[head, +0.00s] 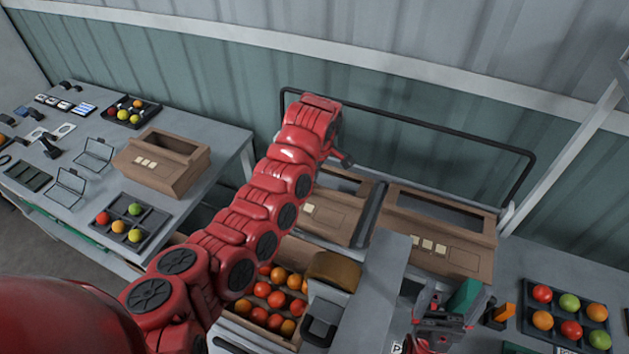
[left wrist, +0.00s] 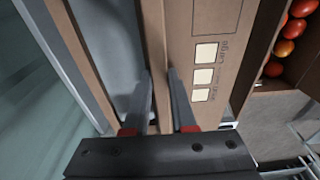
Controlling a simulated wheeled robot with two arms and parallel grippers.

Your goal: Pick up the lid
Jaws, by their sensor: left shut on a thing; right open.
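A brown cardboard piece with a window opening and pale squares, seemingly the lid (head: 327,222), lies behind the tomato crate, partly covered by my left arm. In the left wrist view the lid (left wrist: 208,110) fills the middle. My left gripper (left wrist: 160,80) is shut on its edge strip, one finger on the window side and one on the side with the squares. In the head view the left fingers are mostly hidden behind my arm. My right gripper (head: 445,312) is open at the lower right, apart from the lid.
A crate of tomatoes (head: 234,322) stands in front of the lid. A second similar cardboard piece (head: 462,262) is to the right, past a dark divider. A black rail (head: 420,122) runs behind.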

